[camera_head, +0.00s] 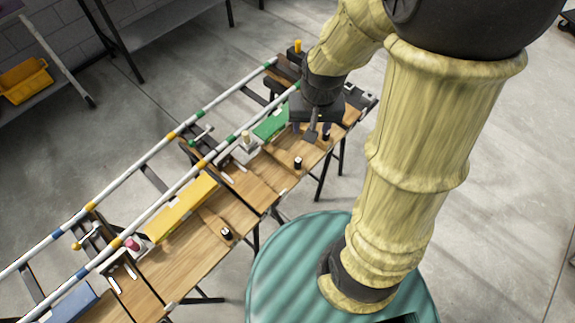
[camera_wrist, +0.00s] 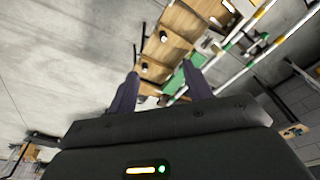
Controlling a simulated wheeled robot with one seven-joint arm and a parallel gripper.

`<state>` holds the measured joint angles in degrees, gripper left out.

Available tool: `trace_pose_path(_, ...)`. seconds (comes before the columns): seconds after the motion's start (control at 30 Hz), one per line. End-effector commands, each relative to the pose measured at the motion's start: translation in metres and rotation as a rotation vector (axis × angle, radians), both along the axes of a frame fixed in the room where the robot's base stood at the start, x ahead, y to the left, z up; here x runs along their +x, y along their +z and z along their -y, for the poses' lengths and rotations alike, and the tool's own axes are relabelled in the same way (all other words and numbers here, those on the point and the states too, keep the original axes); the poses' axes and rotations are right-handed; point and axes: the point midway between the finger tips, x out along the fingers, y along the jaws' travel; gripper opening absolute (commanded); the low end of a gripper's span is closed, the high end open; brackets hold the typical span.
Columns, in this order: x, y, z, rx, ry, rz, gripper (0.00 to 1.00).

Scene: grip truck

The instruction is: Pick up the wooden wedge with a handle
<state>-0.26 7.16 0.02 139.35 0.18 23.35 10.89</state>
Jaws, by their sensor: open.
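My gripper (camera_head: 312,132) hangs over the far right part of a long wooden bench (camera_head: 190,262). In the wrist view my gripper (camera_wrist: 162,70) shows two dark fingers spread apart, with nothing between them. Several small black knobs with pale tops stand along the bench's near edge. One knob (camera_head: 297,162) is just below and left of my gripper, another knob (camera_head: 326,135) is close beside it, and a third knob (camera_head: 226,233) is farther left. They look like handles on wooden pieces, but the wedge shape blends into the bench and I cannot tell its outline.
Two striped rails (camera_head: 160,148) run along the bench's far side. A green block (camera_head: 272,122), a yellow block (camera_head: 182,207) and a blue block (camera_head: 72,302) lie beside them. A grey fixture with a pale peg (camera_head: 245,147) stands near the green block.

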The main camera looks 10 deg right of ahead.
Motion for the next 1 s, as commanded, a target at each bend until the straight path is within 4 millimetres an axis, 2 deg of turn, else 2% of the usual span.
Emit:
trace_pose_path(0.03, 0.014, -0.034, 0.001, 0.011, -0.063, -0.024, 0.51)
trace_pose_path(0.1, 0.032, -0.061, 0.002, 0.024, -0.161, -0.052, 0.51)
trace_pose_path(0.3, 0.08, -0.137, 0.004, 0.05, -0.432, -0.128, 0.51)
trace_pose_path(0.4, 0.095, -0.162, 0.003, 0.053, -0.528, -0.153, 0.51)
trace_pose_path(0.5, 0.102, -0.173, 0.003, 0.055, -0.581, -0.167, 0.51)
trace_pose_path(0.87, 0.104, -0.173, 0.003, 0.056, -0.596, -0.171, 0.51)
trace_pose_path(1.0, 0.103, -0.184, 0.003, 0.055, -0.595, -0.173, 0.51)
